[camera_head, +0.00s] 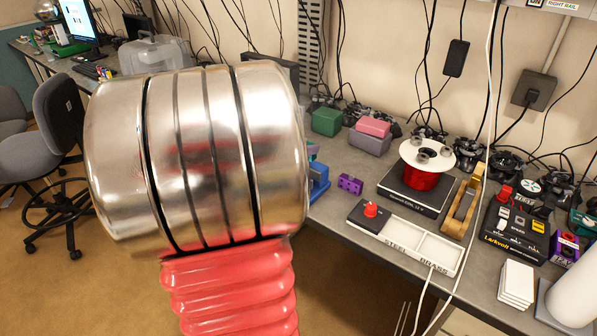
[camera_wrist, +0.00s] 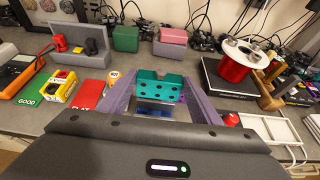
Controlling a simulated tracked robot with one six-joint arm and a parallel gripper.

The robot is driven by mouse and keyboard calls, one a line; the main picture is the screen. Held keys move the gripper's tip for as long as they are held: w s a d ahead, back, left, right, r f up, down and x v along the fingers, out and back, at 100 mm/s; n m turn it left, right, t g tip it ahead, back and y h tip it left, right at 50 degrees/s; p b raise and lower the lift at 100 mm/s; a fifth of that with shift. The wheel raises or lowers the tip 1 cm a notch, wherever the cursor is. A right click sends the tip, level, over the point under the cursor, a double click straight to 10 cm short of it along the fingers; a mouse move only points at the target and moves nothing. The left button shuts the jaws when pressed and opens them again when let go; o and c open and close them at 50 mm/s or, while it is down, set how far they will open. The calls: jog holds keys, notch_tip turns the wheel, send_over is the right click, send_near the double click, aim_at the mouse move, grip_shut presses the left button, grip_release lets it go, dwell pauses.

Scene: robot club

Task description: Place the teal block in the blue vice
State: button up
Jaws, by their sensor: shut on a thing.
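The teal block (camera_wrist: 160,86), with dark round holes in its face, is between the two grey-purple fingers of my gripper (camera_wrist: 160,80) in the wrist view. The gripper is shut on it. The blue vice (camera_wrist: 154,112) shows partly below and nearer than the block in that view; the block and gripper hide much of it. In the head view my arm hides most of the gripper, and only the right part of the blue vice (camera_head: 319,181) shows beside it. I cannot tell whether the block touches the vice.
A purple block (camera_head: 350,184) lies just right of the vice. Farther right are the white STEEL/BRASS tray (camera_head: 443,253) and a red spool (camera_head: 421,178) on a black scale. Green (camera_head: 327,121) and pink (camera_head: 373,127) boxes stand behind. A red card (camera_wrist: 87,96) lies left in the wrist view.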

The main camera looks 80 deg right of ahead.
jog(key=shift+f, duration=1.6)
jog(key=shift+f, duration=0.1)
jog(key=shift+f, duration=1.8)
jog(key=shift+f, duration=0.6)
jog(key=o, duration=1.2)
jog(key=shift+r, duration=0.15)
jog(key=shift+r, duration=0.6)
jog(key=v, duration=1.2)
jog(key=shift+f, duration=0.15)
